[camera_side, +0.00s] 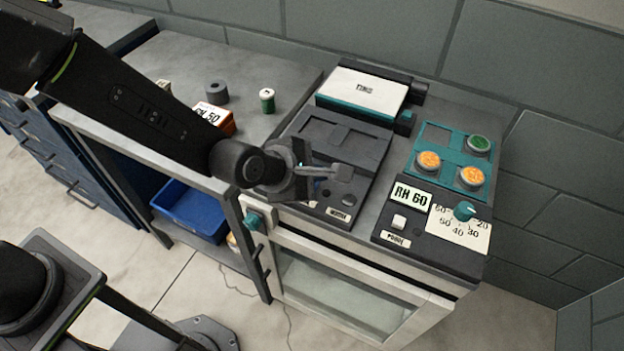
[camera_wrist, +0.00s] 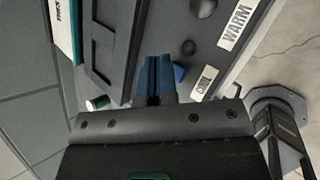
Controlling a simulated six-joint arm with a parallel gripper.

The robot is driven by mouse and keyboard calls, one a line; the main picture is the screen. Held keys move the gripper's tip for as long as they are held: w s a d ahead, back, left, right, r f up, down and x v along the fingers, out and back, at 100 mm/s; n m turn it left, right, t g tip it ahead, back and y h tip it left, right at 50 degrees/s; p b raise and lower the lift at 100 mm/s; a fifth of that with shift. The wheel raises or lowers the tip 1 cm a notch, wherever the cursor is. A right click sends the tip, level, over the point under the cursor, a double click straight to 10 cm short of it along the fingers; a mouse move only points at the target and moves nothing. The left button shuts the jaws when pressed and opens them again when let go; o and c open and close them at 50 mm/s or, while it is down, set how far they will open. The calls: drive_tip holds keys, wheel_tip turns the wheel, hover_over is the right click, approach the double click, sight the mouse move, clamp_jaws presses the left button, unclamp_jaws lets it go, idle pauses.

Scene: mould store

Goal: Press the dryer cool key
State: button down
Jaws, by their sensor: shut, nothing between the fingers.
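The dryer (camera_side: 352,141) is a dark grey unit with a recessed top, on the worktop at the middle of the side view. A label reading WARM (camera_wrist: 236,27) is farther along the edge, near a dark round key (camera_wrist: 203,8). My gripper (camera_side: 343,172) is shut and empty over the dryer's front left part.
Right of the dryer stand a panel with an RH 60 display (camera_side: 411,195), a teal dial (camera_side: 464,211) and a white button (camera_side: 399,222). Behind it is a teal tray (camera_side: 434,138) with green and orange round pieces. A white-topped box (camera_side: 366,90) stands behind the dryer.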

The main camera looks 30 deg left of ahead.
drive_tip(key=shift+r, duration=0.55)
drive_tip(key=shift+r, duration=3.05)
